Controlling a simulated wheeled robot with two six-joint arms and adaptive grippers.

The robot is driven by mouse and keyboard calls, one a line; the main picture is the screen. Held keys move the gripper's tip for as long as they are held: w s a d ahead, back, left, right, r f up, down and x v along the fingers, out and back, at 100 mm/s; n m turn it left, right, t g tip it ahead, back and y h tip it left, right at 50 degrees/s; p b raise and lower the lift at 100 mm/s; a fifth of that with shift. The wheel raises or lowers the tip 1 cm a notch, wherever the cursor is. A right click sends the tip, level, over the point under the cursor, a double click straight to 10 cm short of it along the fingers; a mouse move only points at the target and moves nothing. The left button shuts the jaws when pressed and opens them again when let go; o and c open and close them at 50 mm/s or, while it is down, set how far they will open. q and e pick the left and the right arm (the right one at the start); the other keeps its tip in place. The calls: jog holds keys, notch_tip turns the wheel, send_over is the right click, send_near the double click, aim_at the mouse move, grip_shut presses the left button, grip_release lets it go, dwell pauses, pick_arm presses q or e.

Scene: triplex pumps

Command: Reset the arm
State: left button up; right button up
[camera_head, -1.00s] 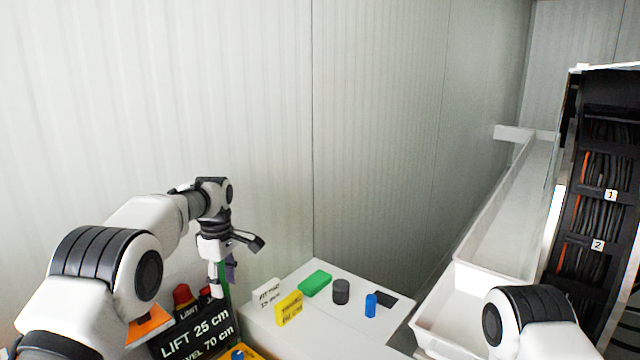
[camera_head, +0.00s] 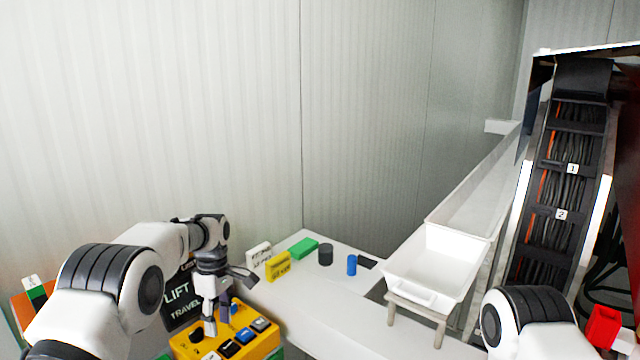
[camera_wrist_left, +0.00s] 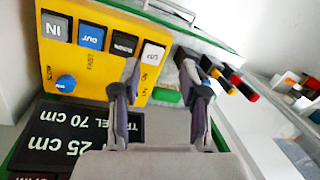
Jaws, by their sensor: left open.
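My left arm comes in from the left in the head view. Its gripper (camera_head: 229,312) is open and empty, pointing down above the yellow control box (camera_head: 262,346). In the left wrist view the two dark fingers (camera_wrist_left: 160,95) stand apart with nothing between them. Beyond them is the yellow panel (camera_wrist_left: 115,75) with black, blue and white buttons and a blue knob (camera_wrist_left: 66,83). My right arm shows only as a white and black joint at the lower right of the head view; its gripper is out of view.
A black sign (camera_head: 180,300) stands behind the left gripper. On the white surface lie a yellow block (camera_head: 278,266), a green block (camera_head: 303,248), a dark cylinder (camera_head: 325,254) and a blue cylinder (camera_head: 351,265). A white trough (camera_head: 436,262) and a cable rack (camera_head: 560,200) are at right.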

pick_arm(q)
jog(key=s+a+f+m+g+b, duration=0.3)
jog(key=s+f+b, duration=0.4)
jog(key=s+f, duration=2.2)
jog(key=s+f+m+t+b, duration=0.1)
jog(key=s+f+m+t, duration=0.15)
jog(key=s+m, duration=1.1)
jog(key=t, duration=0.1)
jog(key=n, duration=0.1)
jog(key=s+n+t, duration=0.1)
jog(key=shift+d+f+n+t, duration=0.25)
jog(key=shift+f+t, duration=0.1)
jog(key=shift+f, duration=0.05)
